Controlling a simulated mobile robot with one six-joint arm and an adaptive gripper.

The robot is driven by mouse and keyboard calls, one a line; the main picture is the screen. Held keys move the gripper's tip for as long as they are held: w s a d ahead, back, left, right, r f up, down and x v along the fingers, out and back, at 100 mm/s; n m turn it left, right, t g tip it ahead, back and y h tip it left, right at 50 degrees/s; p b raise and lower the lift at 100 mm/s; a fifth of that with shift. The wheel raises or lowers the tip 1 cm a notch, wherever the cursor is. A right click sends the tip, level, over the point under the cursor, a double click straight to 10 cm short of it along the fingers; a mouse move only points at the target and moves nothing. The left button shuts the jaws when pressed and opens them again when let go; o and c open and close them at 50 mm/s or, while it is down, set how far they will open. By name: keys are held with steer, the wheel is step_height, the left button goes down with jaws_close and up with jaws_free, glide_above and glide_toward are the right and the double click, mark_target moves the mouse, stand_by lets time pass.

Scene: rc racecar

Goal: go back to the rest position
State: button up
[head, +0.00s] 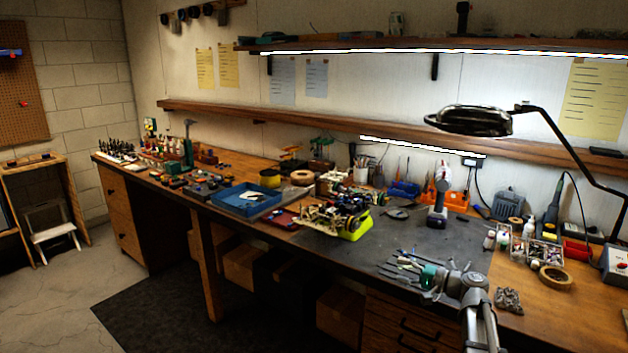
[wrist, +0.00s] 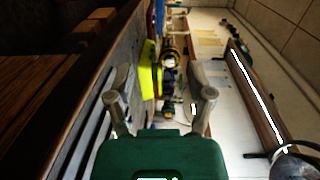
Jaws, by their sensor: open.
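My gripper (head: 408,268) is in the head view at the lower right, above the front part of the dark work mat, with its fingers toward the left. In the wrist view my gripper (wrist: 160,92) has its two grey fingers spread wide apart, with nothing held between them. The racecar (head: 335,212) sits further left on the bench, beside and partly over a bright yellow-green part (head: 357,227). The yellow-green part also shows ahead of the fingers in the wrist view (wrist: 150,68).
A blue tray (head: 245,212) lies left of the car. A cordless drill (head: 439,197) stands behind my gripper. A tape roll (head: 555,279) and small bottles are to the right. A black lamp (head: 470,121) hangs over the bench. The dark mat (head: 345,250) is bare left of my gripper.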

steer(key=s+a+f+n+g+h+p, duration=0.45)
steer(key=s+a+f+g, duration=0.2)
steer(key=s+a, duration=0.35)
steer(key=s+d+n+g+h+p, duration=0.1)
steer(key=s+h+p, duration=0.1)
steer(key=s+h, duration=0.3)
steer(key=s+d+f+n+g+h+p, duration=0.1)
steer(key=s+g+h+p, duration=0.1)
steer(key=s, duration=0.4)
steer(key=h+p, duration=0.1)
steer(key=h, duration=0.1)
steer(key=shift+h, duration=0.35)
